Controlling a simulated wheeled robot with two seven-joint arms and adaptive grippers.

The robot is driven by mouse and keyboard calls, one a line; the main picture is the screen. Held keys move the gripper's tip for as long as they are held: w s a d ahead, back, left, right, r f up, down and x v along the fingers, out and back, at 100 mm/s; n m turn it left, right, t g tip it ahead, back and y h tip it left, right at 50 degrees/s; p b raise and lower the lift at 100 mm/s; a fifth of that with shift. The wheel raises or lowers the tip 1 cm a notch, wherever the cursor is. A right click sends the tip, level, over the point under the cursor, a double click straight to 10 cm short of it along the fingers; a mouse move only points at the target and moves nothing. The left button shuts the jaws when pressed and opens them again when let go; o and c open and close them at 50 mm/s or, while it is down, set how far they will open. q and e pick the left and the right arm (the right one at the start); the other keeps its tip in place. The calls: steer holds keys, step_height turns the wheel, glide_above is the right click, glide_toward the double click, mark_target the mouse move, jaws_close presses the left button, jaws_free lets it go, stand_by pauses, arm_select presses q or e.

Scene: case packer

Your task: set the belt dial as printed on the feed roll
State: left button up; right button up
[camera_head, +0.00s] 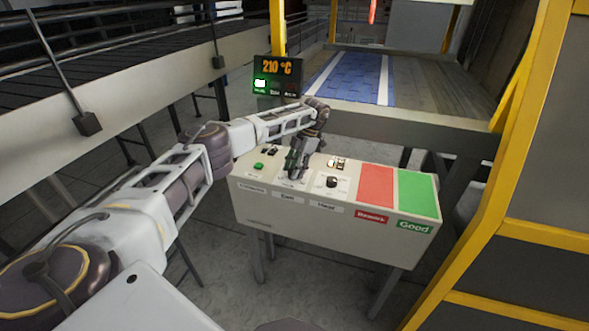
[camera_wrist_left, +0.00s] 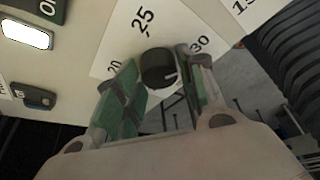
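The belt dial (camera_wrist_left: 157,68) is a round black knob with a white mark, on a white scale plate (camera_wrist_left: 118,42) printed 20, 25 and 30. The mark sits on the knob's right side in the left wrist view. My left gripper (camera_wrist_left: 160,75) has its green pads on both sides of the knob, close against it, and looks shut on it. In the head view my left gripper (camera_head: 297,165) points down on the control box (camera_head: 320,222) and hides the dial. I see no feed roll with readable print. My right gripper is not in view.
The box also carries a green button (camera_head: 259,166), a second black knob (camera_head: 332,182), a red pad (camera_head: 376,186) and a green pad (camera_head: 417,193). A display (camera_head: 279,75) behind reads 210 °C. A blue belt (camera_head: 350,78) and yellow posts (camera_head: 520,110) stand beyond.

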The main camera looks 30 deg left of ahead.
arm_select(q)
steer(key=shift+o, duration=1.1)
steer(key=v, duration=1.2)
steer(key=shift+s, duration=0.1)
